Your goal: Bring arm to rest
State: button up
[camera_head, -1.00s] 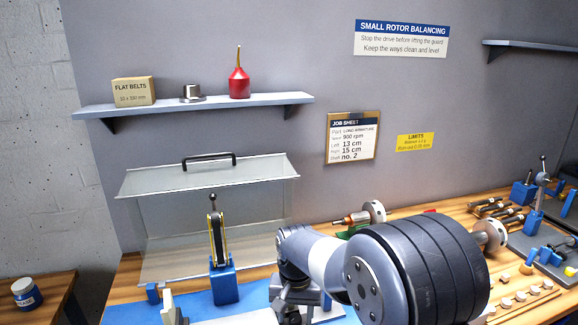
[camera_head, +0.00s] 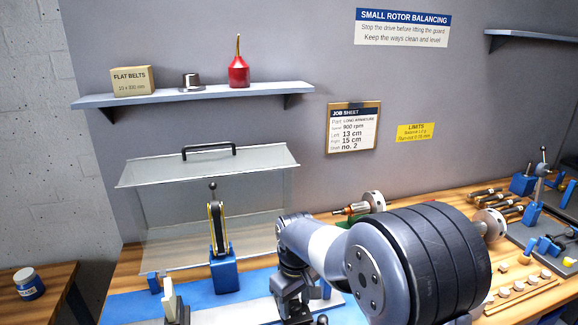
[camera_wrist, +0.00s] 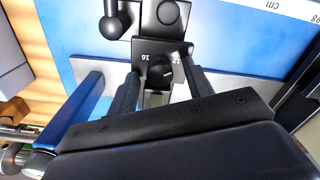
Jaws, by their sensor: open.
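My arm (camera_head: 415,265) fills the lower right of the head view, its dark ribbed joint large over the bench. My gripper (camera_wrist: 161,70) shows in the wrist view with its two dark fingers apart. A black round knob (camera_wrist: 160,72) on a dark block with number marks lies between the fingers in that view. I cannot tell whether the fingers touch it. In the head view the fingertips are hard to make out low behind the arm.
A clear guard (camera_head: 210,168) with a black handle stands raised over the blue machine bed (camera_head: 130,306). A blue lever stand (camera_head: 224,272) stands in front of it. Rotors (camera_head: 373,202) and tools crowd the bench at right.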

notch_tip(320, 180, up, 11)
jog(key=m, duration=0.3)
jog(key=shift+f, duration=0.1)
dwell(0.4)
